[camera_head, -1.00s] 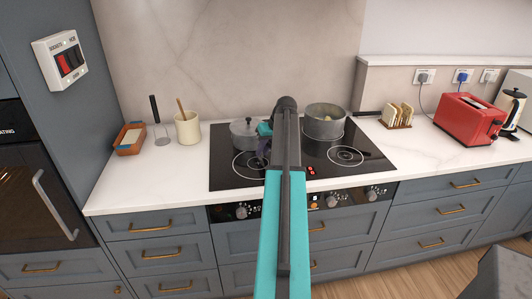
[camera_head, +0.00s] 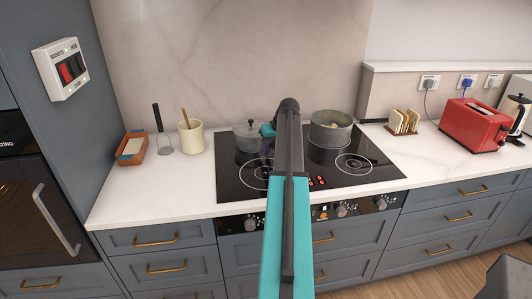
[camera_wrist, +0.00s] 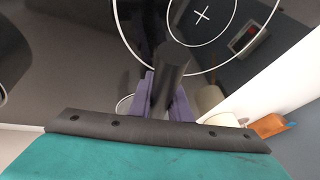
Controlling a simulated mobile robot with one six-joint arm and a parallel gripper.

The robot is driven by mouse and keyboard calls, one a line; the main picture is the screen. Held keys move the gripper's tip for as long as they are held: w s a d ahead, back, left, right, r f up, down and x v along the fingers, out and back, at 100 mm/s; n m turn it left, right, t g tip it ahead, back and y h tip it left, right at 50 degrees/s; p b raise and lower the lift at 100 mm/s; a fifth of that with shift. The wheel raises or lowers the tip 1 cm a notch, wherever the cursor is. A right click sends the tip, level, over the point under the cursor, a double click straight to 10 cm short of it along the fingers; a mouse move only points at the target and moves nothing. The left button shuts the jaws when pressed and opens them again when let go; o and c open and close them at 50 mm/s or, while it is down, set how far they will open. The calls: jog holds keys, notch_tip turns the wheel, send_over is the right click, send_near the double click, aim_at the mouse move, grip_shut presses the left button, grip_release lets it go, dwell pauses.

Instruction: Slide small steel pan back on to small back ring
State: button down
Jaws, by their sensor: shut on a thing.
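The small steel pan (camera_head: 247,136), grey with a lid and knob, is at the back left of the black hob (camera_head: 232,187), behind the front left ring (camera_head: 260,174). My arm hides its right side, and the ring under it cannot be made out. My gripper (camera_head: 267,142) is just right of the pan, partly hidden behind my arm. In the wrist view my gripper's purple fingers (camera_wrist: 166,98) are shut on a dark handle (camera_wrist: 171,68), apparently this pan's. Most of the pan is hidden there.
A larger open pan (camera_head: 330,128) holding food stands at the back right, its dark handle pointing right. A utensil pot (camera_head: 190,138) and a wooden dish (camera_head: 132,148) stand left of the hob. A toast rack (camera_head: 404,122) and red toaster (camera_head: 473,125) are right. The front rings are clear.

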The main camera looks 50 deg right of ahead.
jog(key=shift+d, duration=0.1)
jog(key=c, duration=1.6)
grip_release()
jog(key=shift+o, duration=0.2)
jog(key=shift+s+r, duration=0.1)
jog(key=shift+s, duration=0.05)
jog(key=b+v, duration=0.2)
jog(key=v, duration=1.1)
jog(key=shift+r+b, duration=0.25)
jog(key=shift+b, duration=0.1)
jog(key=shift+s, duration=0.1)
